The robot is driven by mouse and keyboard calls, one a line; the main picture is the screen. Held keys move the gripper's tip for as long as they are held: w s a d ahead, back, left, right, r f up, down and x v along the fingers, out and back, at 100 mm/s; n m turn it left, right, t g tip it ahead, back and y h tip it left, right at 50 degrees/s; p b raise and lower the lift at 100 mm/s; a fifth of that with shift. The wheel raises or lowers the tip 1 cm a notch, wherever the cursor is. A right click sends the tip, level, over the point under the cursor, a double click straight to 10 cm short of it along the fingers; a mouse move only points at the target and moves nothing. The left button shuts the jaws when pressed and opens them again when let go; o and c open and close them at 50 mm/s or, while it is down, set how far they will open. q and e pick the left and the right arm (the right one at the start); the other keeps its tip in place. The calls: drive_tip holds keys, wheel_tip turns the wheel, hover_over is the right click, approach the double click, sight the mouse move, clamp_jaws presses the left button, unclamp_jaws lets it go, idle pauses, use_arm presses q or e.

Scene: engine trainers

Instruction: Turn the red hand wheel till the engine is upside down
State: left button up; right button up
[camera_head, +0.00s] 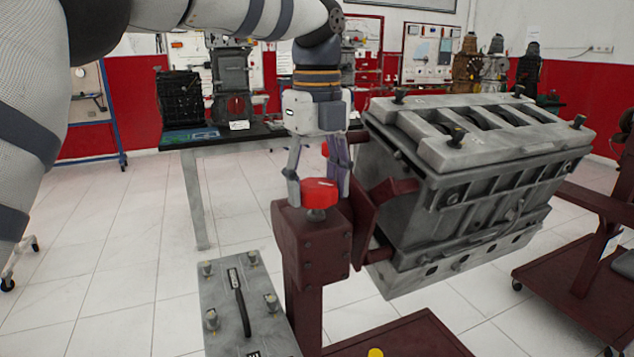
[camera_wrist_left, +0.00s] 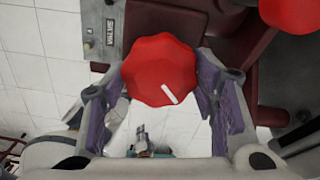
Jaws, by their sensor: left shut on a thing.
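The red hand wheel (camera_head: 319,192) sits on top of the dark red gearbox (camera_head: 318,250) of the engine stand. In the left wrist view the wheel (camera_wrist_left: 160,70) has a scalloped rim and a white mark pointing to the lower right. My left gripper (camera_head: 317,180) comes down from above with its fingers on opposite sides of the wheel. It is shut on the wheel, and its purple-grey pads (camera_wrist_left: 162,100) flank the rim. The grey engine (camera_head: 450,190) is held beside the gearbox, its slotted face upward and its body somewhat tilted. My right gripper is not in view.
A grey plate (camera_head: 237,320) with a black handle lies left of the stand post. A dark table (camera_head: 215,139) with engine parts stands behind. Another dark red stand (camera_head: 575,285) is at the right. Tiled floor (camera_head: 120,240) is clear at the left.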

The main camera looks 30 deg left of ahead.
use_arm(q)
drive_tip(key=m, duration=0.4)
drive_tip(key=shift+f+m, duration=0.1)
drive_tip(key=shift+m, duration=2.4)
drive_tip(key=o, duration=1.2)
drive_tip(key=shift+c, duration=0.2)
